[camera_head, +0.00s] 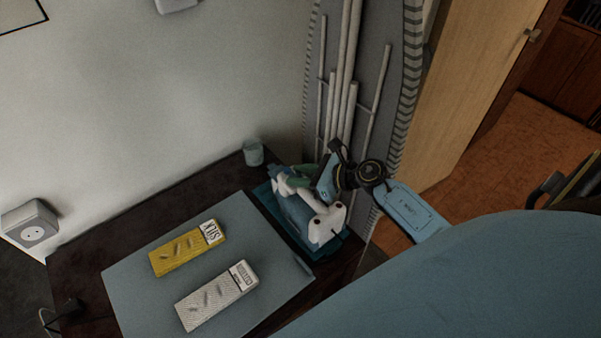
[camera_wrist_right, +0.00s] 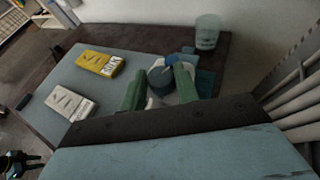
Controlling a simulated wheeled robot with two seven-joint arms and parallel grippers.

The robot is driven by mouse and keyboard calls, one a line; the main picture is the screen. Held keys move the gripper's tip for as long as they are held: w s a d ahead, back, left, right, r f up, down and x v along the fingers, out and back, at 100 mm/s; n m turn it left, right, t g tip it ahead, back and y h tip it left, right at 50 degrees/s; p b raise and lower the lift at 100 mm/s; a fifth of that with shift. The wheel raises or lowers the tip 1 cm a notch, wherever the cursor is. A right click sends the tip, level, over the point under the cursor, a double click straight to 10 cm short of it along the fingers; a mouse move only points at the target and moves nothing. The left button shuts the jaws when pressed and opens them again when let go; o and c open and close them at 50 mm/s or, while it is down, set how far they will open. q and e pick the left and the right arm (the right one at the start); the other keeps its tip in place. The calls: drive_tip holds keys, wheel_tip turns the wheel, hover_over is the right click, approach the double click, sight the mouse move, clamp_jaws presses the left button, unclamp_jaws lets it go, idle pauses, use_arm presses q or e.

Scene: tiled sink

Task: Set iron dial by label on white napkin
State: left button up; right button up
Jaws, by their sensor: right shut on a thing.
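The iron (camera_head: 298,213), blue-grey and white, rests on a teal stand (camera_head: 266,203) at the right end of the dark table. My right gripper (camera_head: 306,174) reaches over it from the right. In the right wrist view, its green fingers (camera_wrist_right: 160,86) are shut on the iron's round blue dial (camera_wrist_right: 160,74); the dial's marking is not readable. The white napkin (camera_head: 205,306) lies on the grey-blue mat with a label (camera_head: 243,274) at its upper right end that seems to read COTTON.
A yellow napkin (camera_head: 170,262) with a SILK label (camera_head: 211,231) lies beside the white one on the mat (camera_head: 130,285). A cup (camera_head: 253,153) stands at the back edge by the wall. White pipes (camera_head: 347,90) rise behind the iron.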

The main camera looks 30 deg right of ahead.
drive_tip(key=m+h+p, duration=0.1)
drive_tip(key=h+p, duration=0.1)
drive_tip(key=p, duration=0.1)
drive_tip(key=m+t+h+p, duration=0.1)
drive_tip(key=m+h+p, duration=0.1)
drive_tip(key=p, duration=0.1)
drive_tip(key=m+t+h+p, duration=0.1)
drive_tip(key=m+h+p, duration=0.1)
drive_tip(key=p, duration=0.1)
drive_tip(key=shift+s+a+r, duration=0.15)
drive_tip(key=shift+a+r, duration=0.05)
drive_tip(key=shift+a, duration=0.2)
drive_tip(key=shift+f+m+h+p, duration=0.2)
drive_tip(key=shift+m+h+p, duration=0.85)
drive_tip(key=shift+m+h, duration=0.15)
drive_tip(key=o, duration=1)
